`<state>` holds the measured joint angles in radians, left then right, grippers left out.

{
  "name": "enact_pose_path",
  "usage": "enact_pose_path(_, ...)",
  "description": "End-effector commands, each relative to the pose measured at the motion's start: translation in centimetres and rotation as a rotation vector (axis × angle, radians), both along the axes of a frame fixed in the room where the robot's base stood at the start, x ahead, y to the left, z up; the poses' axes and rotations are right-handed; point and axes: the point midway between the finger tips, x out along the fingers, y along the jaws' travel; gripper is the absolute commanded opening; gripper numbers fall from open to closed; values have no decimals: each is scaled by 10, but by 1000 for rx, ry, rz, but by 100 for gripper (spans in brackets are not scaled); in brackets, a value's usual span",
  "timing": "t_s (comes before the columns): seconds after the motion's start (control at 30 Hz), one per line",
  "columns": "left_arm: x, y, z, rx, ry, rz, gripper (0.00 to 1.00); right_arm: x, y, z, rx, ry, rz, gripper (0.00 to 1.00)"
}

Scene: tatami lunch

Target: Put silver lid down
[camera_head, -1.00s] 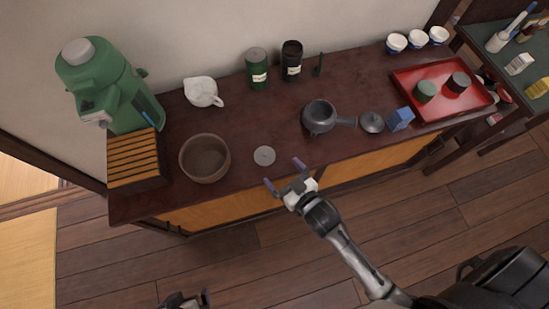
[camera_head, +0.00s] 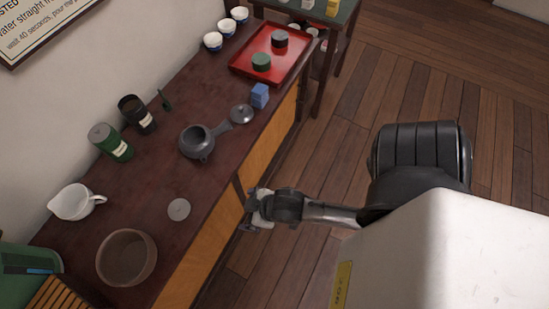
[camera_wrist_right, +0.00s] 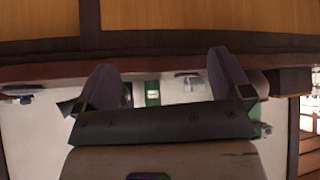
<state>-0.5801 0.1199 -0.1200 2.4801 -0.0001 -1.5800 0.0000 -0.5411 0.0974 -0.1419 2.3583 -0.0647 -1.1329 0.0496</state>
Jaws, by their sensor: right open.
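My left gripper is out of view.
A brown bowl (camera_head: 127,258), white pitcher (camera_head: 74,202), green canister (camera_head: 112,143), dark canister (camera_head: 137,115), grey teapot (camera_head: 197,142), its dark lid (camera_head: 242,113) and a blue box (camera_head: 259,95) stand around. A red tray (camera_head: 284,68) is at the far end.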

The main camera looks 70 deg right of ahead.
Motion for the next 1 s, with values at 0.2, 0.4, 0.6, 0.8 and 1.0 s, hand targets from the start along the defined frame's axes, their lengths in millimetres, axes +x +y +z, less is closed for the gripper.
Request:
enact_pose_path(0.2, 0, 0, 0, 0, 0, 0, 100, -48, -10, 2, -31, 257, 21, 96)
enact_pose_path(0.4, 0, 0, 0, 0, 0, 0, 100, -68, -13, 5, -44, 357, 34, 96)
enact_pose_path(0.6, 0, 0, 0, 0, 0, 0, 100, -70, -14, 5, -45, 369, 35, 96)
enact_pose_path(0.8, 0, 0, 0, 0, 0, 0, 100, -69, -14, 5, -45, 368, 35, 96)
enact_pose_path(1.0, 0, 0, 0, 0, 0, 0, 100, -69, -14, 5, -45, 367, 35, 96)
